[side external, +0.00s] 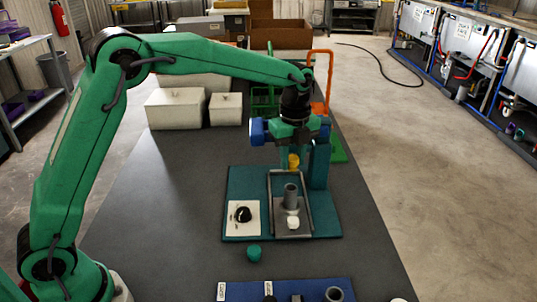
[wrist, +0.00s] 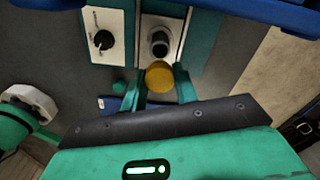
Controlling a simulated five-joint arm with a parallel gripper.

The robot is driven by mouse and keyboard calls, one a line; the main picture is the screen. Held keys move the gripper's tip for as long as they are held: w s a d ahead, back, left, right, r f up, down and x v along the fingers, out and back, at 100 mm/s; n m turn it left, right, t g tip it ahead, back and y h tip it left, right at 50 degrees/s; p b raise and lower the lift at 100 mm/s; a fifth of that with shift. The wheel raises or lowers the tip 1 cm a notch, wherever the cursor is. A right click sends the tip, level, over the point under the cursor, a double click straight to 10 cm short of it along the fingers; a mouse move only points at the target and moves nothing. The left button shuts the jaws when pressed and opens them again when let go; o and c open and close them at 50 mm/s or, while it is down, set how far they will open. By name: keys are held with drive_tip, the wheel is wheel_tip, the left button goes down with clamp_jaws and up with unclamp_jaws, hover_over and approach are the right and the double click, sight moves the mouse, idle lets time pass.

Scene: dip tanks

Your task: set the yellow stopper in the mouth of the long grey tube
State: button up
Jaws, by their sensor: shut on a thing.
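The yellow stopper (side external: 293,161) is between the fingers of my gripper (side external: 293,155), which is shut on it. In the wrist view the stopper (wrist: 159,77) shows as a round yellow top between the two green fingers (wrist: 160,72). A grey tube (side external: 291,196) stands upright on a grey tray, its open mouth facing up. In the wrist view the tube (wrist: 159,42) shows its dark mouth just beyond the stopper, apart from it. In the side view the stopper hangs above the tube with a gap between them. The stopper's underside is hidden in the wrist view.
The grey tray (side external: 305,218) sits on a teal board (side external: 236,186), with a small white piece (side external: 293,222) before the tube. A white plate with a black knob (side external: 242,214) is to the left. A green piece (side external: 254,253) and blue rack (side external: 285,289) lie nearer. White boxes (side external: 175,108) stand behind.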

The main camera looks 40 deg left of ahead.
sight(292, 170)
drive_tip(key=shift+f, duration=2.35)
drive_tip(key=shift+f, duration=0.9)
idle(1.1)
idle(0.3)
drive_tip(key=o, duration=1)
drive_tip(key=shift+o, duration=0.6)
drive_tip(key=o, duration=0.4)
drive_tip(key=shift+r, duration=0.1)
drive_tip(key=shift+r, duration=3.9)
